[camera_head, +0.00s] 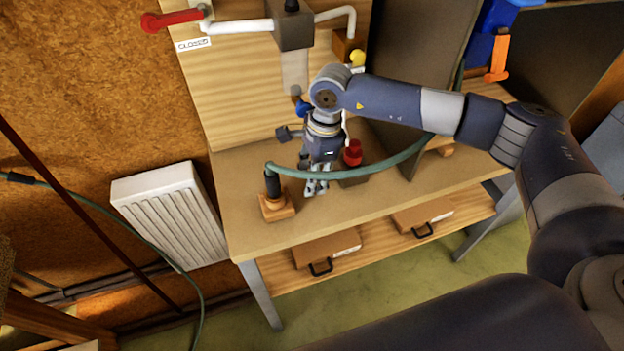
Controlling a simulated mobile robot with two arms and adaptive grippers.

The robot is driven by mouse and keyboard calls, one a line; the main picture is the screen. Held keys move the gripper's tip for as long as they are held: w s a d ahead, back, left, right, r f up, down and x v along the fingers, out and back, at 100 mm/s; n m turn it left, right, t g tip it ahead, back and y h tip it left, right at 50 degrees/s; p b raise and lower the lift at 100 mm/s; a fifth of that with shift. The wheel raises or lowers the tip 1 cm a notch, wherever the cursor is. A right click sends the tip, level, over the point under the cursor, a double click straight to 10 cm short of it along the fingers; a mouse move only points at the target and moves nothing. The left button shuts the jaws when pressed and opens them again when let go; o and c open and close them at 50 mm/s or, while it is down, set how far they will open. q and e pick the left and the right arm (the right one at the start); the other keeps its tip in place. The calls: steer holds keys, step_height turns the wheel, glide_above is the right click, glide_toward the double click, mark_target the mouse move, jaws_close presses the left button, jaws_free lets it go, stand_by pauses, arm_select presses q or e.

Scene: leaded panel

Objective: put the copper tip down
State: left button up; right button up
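My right gripper (317,187) reaches down over the workbench (240,222) with its fingers pointing at the bench top. It is just right of a black-handled tool (272,184) standing upright in a small wooden block. I cannot make out a copper tip; if one is between or below the fingers, it is too small or hidden. The gap between the fingertips is too small to read. My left gripper is not in view.
A green hose (385,166) arches from the black-handled tool across the front of my gripper. A red object (352,152) stands close on the right. Pipes with a red-handled valve (172,20) are on the board behind. The bench's front left is clear.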

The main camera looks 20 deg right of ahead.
steer(key=shift+w+f, duration=0.1)
steer(key=shift+f, duration=0.3)
steer(key=shift+r, duration=0.1)
jaws_close()
steer(key=shift+r, duration=0.1)
